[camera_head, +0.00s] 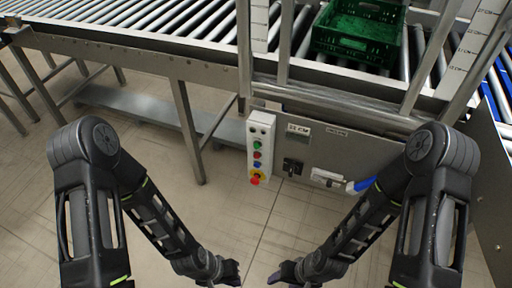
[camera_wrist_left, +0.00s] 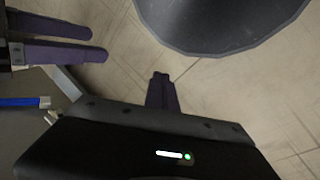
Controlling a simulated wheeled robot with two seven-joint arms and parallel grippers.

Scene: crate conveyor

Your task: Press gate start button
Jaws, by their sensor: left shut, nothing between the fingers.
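A white control box (camera_head: 262,135) hangs on the conveyor frame in the head view. From top to bottom it carries a green button (camera_head: 257,145), a red button (camera_head: 257,155), a second green button (camera_head: 257,165) and a red emergency knob (camera_head: 254,180) on yellow. I cannot read which one is gate start. My left gripper (camera_head: 232,272) is below the box, apart from it, shut and empty; its closed fingers also show in the left wrist view (camera_wrist_left: 162,92). My right gripper (camera_head: 283,273) is low beside it; its two fingers look apart in the left wrist view (camera_wrist_left: 75,42).
A green crate (camera_head: 345,45) sits on the roller conveyor (camera_head: 160,18) behind the metal gate posts. A metal panel (camera_head: 330,150) with switches and a blue handle (camera_head: 362,184) is right of the box. Tiled floor (camera_head: 225,215) is clear below.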

